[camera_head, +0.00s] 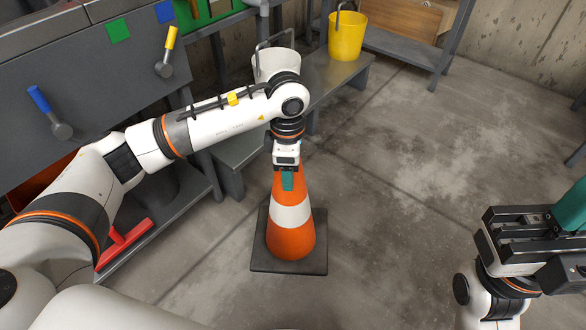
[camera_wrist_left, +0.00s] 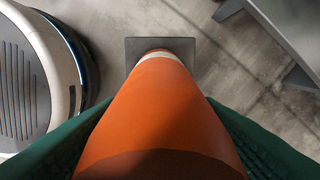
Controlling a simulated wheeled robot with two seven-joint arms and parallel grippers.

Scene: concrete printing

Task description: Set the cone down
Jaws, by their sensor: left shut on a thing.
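An orange traffic cone (camera_head: 290,241) with a white band and a dark square base (camera_head: 289,268) stands upright over the floor in the head view. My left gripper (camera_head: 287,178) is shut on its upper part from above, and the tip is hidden. In the left wrist view the green fingers lie on both sides of the orange cone (camera_wrist_left: 160,115), with its base (camera_wrist_left: 133,48) beyond. I cannot tell whether the base touches the floor. My right gripper (camera_head: 562,228) is at the lower right, away from the cone, cut off by the picture edge.
A low grey bench (camera_head: 328,80) behind the cone bears a white bucket (camera_head: 275,64) and a yellow bucket (camera_head: 346,36). A grey cabinet with coloured-handled levers stands at the left, with a red object (camera_head: 125,243) below. The concrete floor (camera_head: 400,170) right of the cone is clear.

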